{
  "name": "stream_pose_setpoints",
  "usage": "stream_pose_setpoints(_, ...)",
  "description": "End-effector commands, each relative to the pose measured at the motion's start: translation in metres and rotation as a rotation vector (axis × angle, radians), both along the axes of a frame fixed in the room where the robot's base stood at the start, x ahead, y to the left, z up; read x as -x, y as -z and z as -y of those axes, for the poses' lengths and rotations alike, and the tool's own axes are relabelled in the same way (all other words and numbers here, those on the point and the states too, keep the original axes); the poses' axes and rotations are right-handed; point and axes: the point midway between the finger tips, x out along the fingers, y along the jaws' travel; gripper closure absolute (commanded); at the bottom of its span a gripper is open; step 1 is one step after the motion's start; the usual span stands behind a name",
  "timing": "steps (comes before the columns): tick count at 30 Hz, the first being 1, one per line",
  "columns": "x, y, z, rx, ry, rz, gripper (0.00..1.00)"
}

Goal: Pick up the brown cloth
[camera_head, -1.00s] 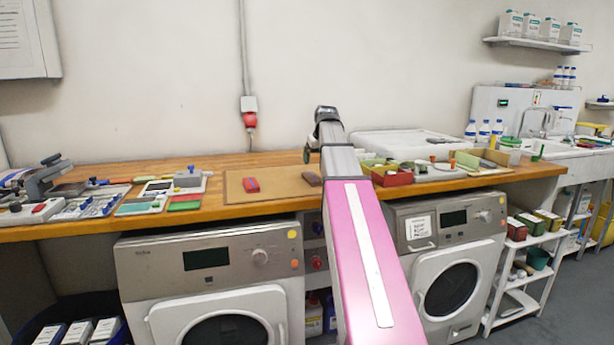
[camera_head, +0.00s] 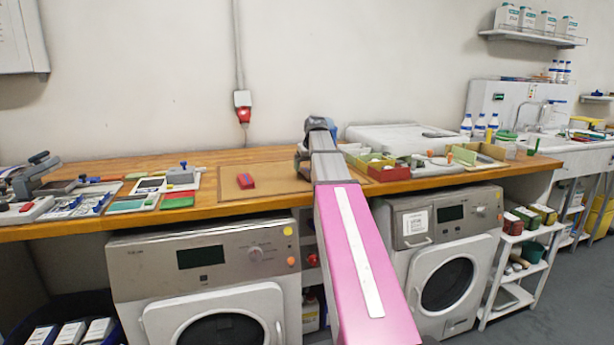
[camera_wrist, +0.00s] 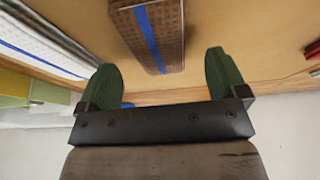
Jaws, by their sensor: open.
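The brown cloth (camera_wrist: 150,32) is a folded, textured pad with a blue stripe across it. It lies on a tan board and shows at the top middle of the wrist view. In the head view it is hidden behind my arm and wrist. My gripper (camera_wrist: 161,62) is open, with two green fingers spread wide and nothing between them. The cloth lies ahead of the fingers, roughly centred on the gap; I see no contact. In the head view my gripper (camera_head: 302,162) is over the board, partly hidden by my wrist.
A red folded cloth (camera_head: 246,181) lies on the tan board (camera_head: 215,183), left of my gripper. A red bin (camera_head: 387,173) and a white tray lie to the right. Trays and tools crowd the wooden counter's left end. Washing machines stand below.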

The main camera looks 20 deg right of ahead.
Motion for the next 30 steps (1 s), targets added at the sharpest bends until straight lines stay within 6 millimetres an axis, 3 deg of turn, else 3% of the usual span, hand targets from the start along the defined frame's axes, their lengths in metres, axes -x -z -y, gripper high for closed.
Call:
stream_pose_setpoints(6,-0.010,0.024,-0.002,0.000,0.000,0.000,0.08)
stream_pose_setpoints(13,-0.011,0.026,-0.002,0.000,0.000,0.001,0.08)
stream_pose_setpoints(14,-0.011,0.026,-0.002,0.000,0.000,0.001,0.15)
stream_pose_setpoints(18,-0.011,0.025,-0.002,0.000,0.001,0.000,0.61)
stream_pose_setpoints(30,-0.011,0.023,-0.002,0.000,0.001,0.001,0.62)
